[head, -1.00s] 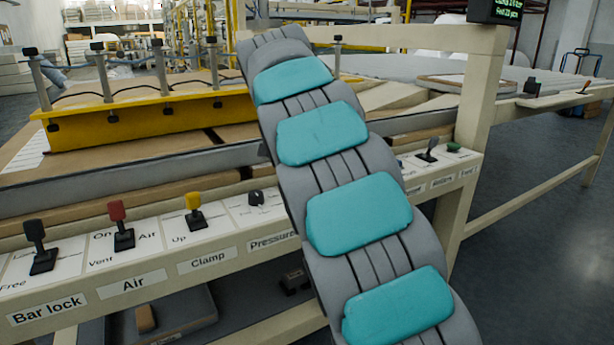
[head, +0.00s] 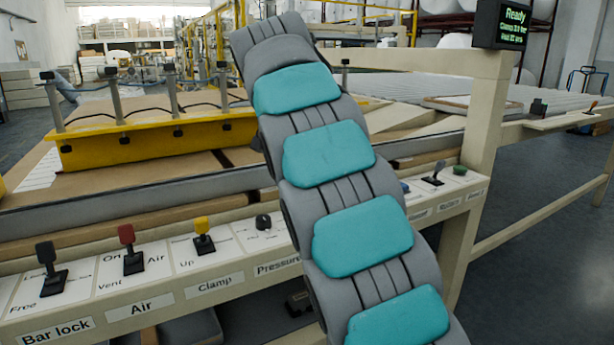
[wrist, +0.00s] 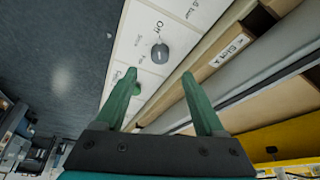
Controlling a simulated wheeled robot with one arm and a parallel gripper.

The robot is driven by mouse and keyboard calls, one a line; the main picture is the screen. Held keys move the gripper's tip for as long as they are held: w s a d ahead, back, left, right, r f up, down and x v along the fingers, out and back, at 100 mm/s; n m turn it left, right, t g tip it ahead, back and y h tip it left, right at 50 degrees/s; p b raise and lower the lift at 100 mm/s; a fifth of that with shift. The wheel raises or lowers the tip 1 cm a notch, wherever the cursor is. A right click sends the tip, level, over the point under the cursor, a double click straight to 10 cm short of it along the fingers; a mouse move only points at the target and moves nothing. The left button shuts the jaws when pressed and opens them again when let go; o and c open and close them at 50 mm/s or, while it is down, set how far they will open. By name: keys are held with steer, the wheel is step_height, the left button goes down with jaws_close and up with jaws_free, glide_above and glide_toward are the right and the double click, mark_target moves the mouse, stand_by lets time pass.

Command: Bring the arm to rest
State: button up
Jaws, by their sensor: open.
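My arm (head: 365,235), grey with teal pads, crosses the middle of the head view, reaching from the lower right up over the front of the machine. My gripper does not show in the head view. In the wrist view my gripper (wrist: 158,76) has two green fingers standing apart with nothing held between them. Beyond the fingertips is a grey knob (wrist: 159,52) on the white labelled panel, near the word Off. A green button (wrist: 137,88) shows beside the left finger; I cannot tell any contact.
The front panel carries a black lever (head: 52,268), red lever (head: 130,250), yellow lever (head: 203,236) and black pressure knob (head: 263,221). A yellow clamp bar (head: 150,140) lies behind. A post holds a display (head: 514,25) reading Ready. Floor (head: 540,260) at right is open.

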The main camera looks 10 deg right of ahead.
steer(key=s+d+f+n+g+y, duration=0.1)
steer(key=s+d+f+n, duration=0.15)
steer(key=s+f, duration=0.45)
steer(key=s+d+f+n+g, duration=0.1)
steer(key=s+d+f+n, duration=0.15)
steer(key=s, duration=0.85)
steer(key=s+a+f+n+g+y, duration=0.1)
steer(key=s+f+n, duration=0.1)
steer(key=s+f, duration=0.6)
steer(key=s+a+f+n+g+y, duration=0.1)
steer(key=s+f+n, duration=0.2)
steer(key=s+f, duration=0.5)
steer(key=s, duration=0.7)
steer(key=shift+s+f+g, duration=0.2)
steer(key=shift+s+g, duration=0.1)
steer(key=shift+s, duration=0.05)
steer(key=shift+a, duration=0.1)
